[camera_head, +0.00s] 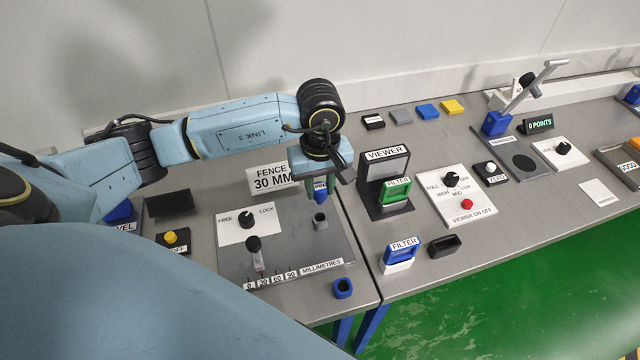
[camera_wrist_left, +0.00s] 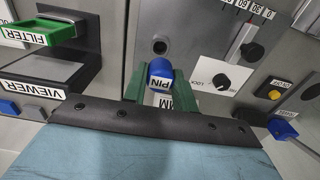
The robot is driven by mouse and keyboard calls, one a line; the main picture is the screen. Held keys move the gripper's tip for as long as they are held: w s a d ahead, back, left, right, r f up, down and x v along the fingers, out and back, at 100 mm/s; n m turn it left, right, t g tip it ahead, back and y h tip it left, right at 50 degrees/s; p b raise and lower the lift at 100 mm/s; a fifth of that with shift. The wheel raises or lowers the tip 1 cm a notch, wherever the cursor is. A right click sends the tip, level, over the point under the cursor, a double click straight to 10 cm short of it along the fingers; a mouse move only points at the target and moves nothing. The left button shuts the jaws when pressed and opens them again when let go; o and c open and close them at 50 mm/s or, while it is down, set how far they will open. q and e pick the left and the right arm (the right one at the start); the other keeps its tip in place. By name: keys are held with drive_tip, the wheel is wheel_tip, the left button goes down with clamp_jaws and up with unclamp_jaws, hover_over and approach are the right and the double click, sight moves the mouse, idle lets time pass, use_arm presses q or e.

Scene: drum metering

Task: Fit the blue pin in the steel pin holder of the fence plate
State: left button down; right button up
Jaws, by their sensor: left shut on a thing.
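The blue pin (camera_head: 320,190) is held upright in my left gripper (camera_head: 318,180), a little above the fence plate. In the left wrist view the pin (camera_wrist_left: 160,75), with a PIN label, sits between the green fingers of the left gripper (camera_wrist_left: 161,88). The steel pin holder (camera_head: 320,220) is a short grey cylinder standing on the fence plate (camera_head: 300,252), just below the pin in the head view. In the left wrist view the holder (camera_wrist_left: 159,46) shows its dark hole just beyond the pin's end. Pin and holder look apart. My right gripper is not in view.
The fence plate carries a FREE/LOCK knob (camera_head: 246,220) and a slider (camera_head: 254,246). A blue socket (camera_head: 343,288) stands at the front edge. The viewer (camera_head: 384,175) with a green filter (camera_head: 396,190) stands to the right. A blue filter (camera_head: 402,250) lies nearer.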

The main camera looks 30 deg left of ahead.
sight(320, 202)
use_arm(q)
drive_tip(key=shift+f+b, duration=1.95)
drive_tip(key=shift+f, duration=0.35)
drive_tip(key=shift+b, duration=0.75)
drive_tip(key=shift+f, duration=0.15)
drive_tip(key=shift+f+b, duration=0.3)
drive_tip(key=shift+b, duration=0.2)
drive_tip(key=shift+f+b, duration=1.2)
drive_tip(key=shift+b, duration=0.05)
drive_tip(key=c, duration=1.5)
unclamp_jaws()
drive_tip(key=shift+c, duration=0.2)
drive_tip(key=o, duration=0.5)
